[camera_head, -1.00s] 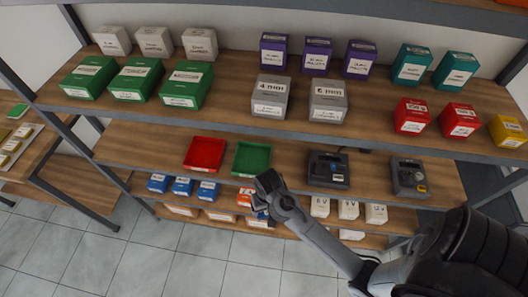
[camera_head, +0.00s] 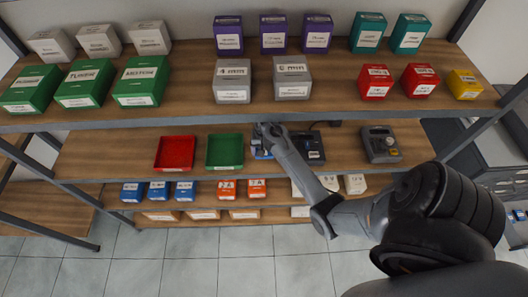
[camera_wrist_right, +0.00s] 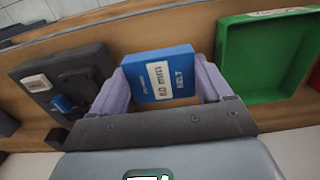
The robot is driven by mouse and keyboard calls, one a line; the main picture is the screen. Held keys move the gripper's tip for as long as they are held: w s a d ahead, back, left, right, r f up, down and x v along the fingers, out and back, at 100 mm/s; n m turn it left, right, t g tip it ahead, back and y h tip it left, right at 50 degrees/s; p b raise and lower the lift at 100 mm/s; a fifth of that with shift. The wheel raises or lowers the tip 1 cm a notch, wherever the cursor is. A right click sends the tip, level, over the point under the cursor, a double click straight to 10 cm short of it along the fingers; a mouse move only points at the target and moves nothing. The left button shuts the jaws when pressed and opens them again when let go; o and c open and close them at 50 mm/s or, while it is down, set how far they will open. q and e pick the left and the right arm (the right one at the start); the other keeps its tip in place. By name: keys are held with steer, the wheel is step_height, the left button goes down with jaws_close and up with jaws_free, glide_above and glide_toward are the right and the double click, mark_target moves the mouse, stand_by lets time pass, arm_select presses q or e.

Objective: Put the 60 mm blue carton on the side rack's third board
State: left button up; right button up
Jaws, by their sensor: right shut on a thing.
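The blue carton (camera_wrist_right: 160,75) with a white label sits between the two fingers of my right gripper (camera_wrist_right: 163,88) in the right wrist view. The gripper is shut on it. In the head view only a small blue part of the carton (camera_head: 260,153) shows below my right gripper (camera_head: 264,140), between the green tray and a dark device, in front of the middle board. My left gripper is not in view. A board of a rack at the left (camera_head: 45,207) shows partly. I cannot tell which board it is.
A green tray (camera_head: 225,152) and a red tray (camera_head: 174,153) lie on the middle board, with dark devices (camera_head: 381,145) to the right. Several blue and orange cartons stand on the board below. The upper board (camera_head: 190,110) holds many boxes. Rack posts stand at both sides.

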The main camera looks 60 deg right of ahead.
steer(key=shift+w+d+f, duration=0.15)
steer(key=shift+w+d, duration=0.25)
steer(key=shift+d, duration=0.2)
steer(key=shift+w+d+f, duration=0.15)
steer(key=shift+w+d, duration=0.2)
steer(key=shift+d, duration=0.25)
step_height(320, 180, down, 2)
steer(key=shift+s+a+f, duration=0.1)
steer(key=shift+f+p, duration=0.3)
steer(key=shift+f, duration=1.85)
steer(key=o, duration=0.9)
steer(key=shift+f, duration=0.1)
steer(key=shift+o, duration=0.2)
